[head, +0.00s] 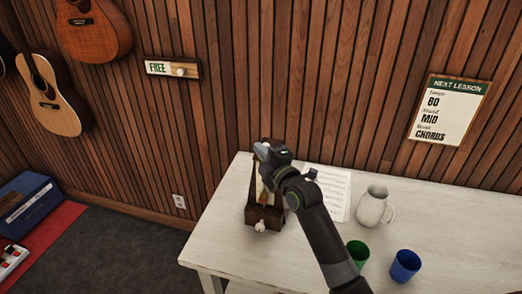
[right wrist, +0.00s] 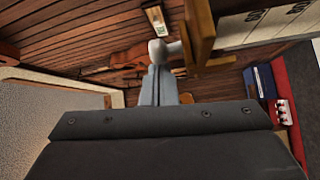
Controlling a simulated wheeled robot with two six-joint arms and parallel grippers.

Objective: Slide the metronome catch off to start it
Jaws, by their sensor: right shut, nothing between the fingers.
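The metronome (head: 264,217) is a dark wooden case standing on the white table, with a pale knob (head: 260,226) low on its front. My right gripper (head: 263,151) is at its top, shut and empty; the arm hides part of the case. In the right wrist view the shut fingers (right wrist: 159,85) point at a pale rounded knob (right wrist: 158,50) beside a wooden bar (right wrist: 200,35), which looks like the catch. The fingertips look very close to the knob; I cannot tell if they touch. A pale numbered scale (right wrist: 265,24) lies right of the bar. My left gripper is out of view.
The white table (head: 222,232) holds music sheets (head: 330,188), a white jug (head: 373,206), a green cup (head: 358,252) and a blue cup (head: 405,265) to the right. A wall sign reading FREE (head: 158,68) and a lesson board (head: 450,110) hang behind.

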